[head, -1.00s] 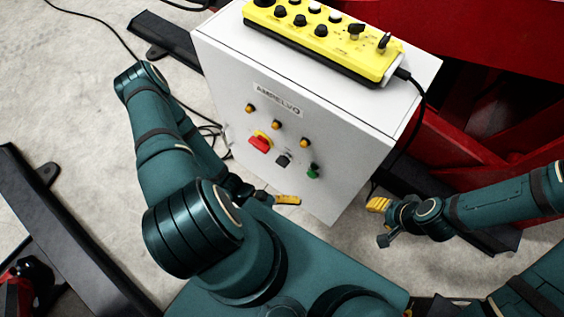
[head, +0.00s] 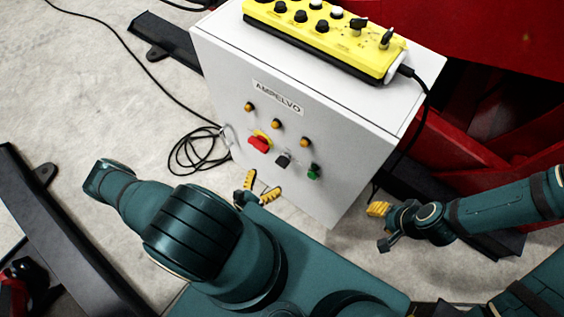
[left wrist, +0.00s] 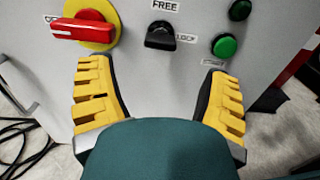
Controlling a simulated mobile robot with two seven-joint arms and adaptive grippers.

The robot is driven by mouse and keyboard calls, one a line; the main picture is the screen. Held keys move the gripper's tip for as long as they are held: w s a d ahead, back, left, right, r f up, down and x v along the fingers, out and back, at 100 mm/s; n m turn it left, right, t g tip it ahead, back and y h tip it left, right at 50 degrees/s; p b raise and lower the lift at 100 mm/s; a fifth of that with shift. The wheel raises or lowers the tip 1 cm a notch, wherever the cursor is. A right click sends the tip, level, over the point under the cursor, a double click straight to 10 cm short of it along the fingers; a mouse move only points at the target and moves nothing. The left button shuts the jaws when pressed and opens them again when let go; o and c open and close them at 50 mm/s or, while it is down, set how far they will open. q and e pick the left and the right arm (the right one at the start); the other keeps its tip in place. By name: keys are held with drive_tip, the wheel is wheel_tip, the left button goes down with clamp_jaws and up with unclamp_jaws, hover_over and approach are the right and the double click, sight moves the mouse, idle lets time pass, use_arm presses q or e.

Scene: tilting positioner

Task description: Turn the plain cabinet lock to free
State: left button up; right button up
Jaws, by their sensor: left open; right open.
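The plain cabinet lock is a black knob (head: 283,160) on the white cabinet front, between a red switch and a green button. In the left wrist view the black knob (left wrist: 160,36) has a "FREE" label above it and a second label, reading like "LOCK", at its right. Its grip lies roughly sideways, toward that right label. My left gripper (head: 262,187) is open and empty, below and in front of the knob; its yellow fingers (left wrist: 160,98) stand wide apart on either side of the knob's line, not touching it. My right gripper (head: 378,225) is open and empty, right of the cabinet.
A red rotary switch on yellow (head: 259,142) is left of the knob; green buttons (left wrist: 225,46) are right. Amber lamps (head: 276,124) sit above. A yellow control box (head: 325,38) lies on the cabinet (head: 225,75). Black cable coils (head: 196,152) lie on the floor at left.

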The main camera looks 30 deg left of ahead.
sight(282, 162)
use_arm(q)
drive_tip(key=w, duration=0.5)
drive_tip(key=w+b, duration=0.1)
drive_tip(key=w, duration=0.2)
drive_tip(key=shift+w+d, duration=0.3)
drive_tip(key=shift+d, duration=0.05)
drive_tip(key=shift+c, duration=0.3)
drive_tip(key=c, duration=1.1)
